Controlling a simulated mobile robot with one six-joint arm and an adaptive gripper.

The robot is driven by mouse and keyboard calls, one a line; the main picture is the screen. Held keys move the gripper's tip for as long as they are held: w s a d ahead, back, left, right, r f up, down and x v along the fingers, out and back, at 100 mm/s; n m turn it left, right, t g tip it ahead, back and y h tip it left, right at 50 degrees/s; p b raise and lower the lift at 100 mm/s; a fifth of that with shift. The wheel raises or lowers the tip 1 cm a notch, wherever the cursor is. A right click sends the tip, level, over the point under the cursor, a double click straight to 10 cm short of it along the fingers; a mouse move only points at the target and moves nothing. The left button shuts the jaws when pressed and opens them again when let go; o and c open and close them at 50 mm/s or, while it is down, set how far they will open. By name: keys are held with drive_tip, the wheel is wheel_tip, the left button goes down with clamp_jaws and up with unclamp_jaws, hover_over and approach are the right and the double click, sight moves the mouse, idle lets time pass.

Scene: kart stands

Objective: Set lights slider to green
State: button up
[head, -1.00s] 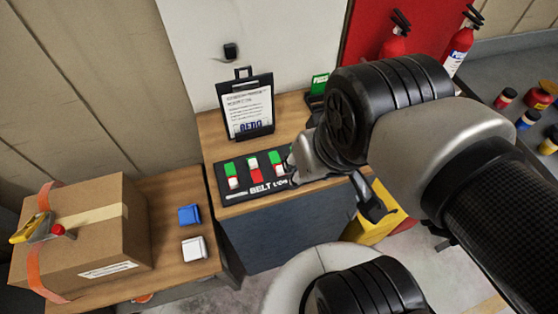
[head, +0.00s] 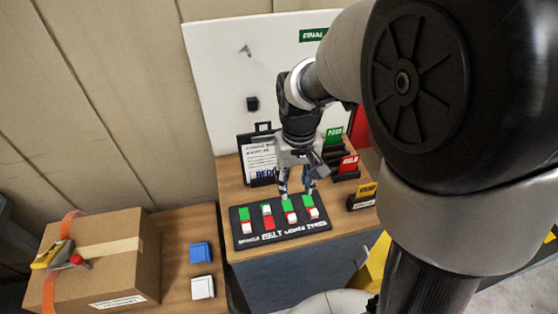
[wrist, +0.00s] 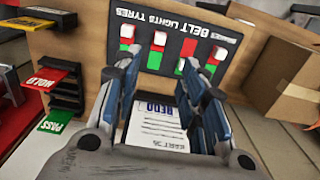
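The black slider panel (head: 240,238) lies on the wooden counter, with several sliders in a row over green and red fields. The lights slider (head: 291,217), third from the left in the head view, has its white knob toward the near, red end, with green showing beyond it. My gripper (head: 296,190) hangs over the far edge of the panel, fingers pointing down and spread, with nothing between them. In the wrist view the fingers (wrist: 168,68) frame the panel, and the lights knob (wrist: 158,39) shows between them, apart from both.
A clipboard sheet (head: 259,160) stands behind the panel at left. Green, red (head: 348,164) and yellow (head: 364,191) card holders stand to the right. A cardboard box (head: 105,262) and blue and white blocks (head: 201,252) sit on the lower left table.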

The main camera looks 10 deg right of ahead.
sight(292, 217)
wheel_tip(292, 217, down, 15)
drive_tip(key=b, duration=0.4)
drive_tip(key=shift+c, duration=0.2)
clamp_jaws()
idle(0.5)
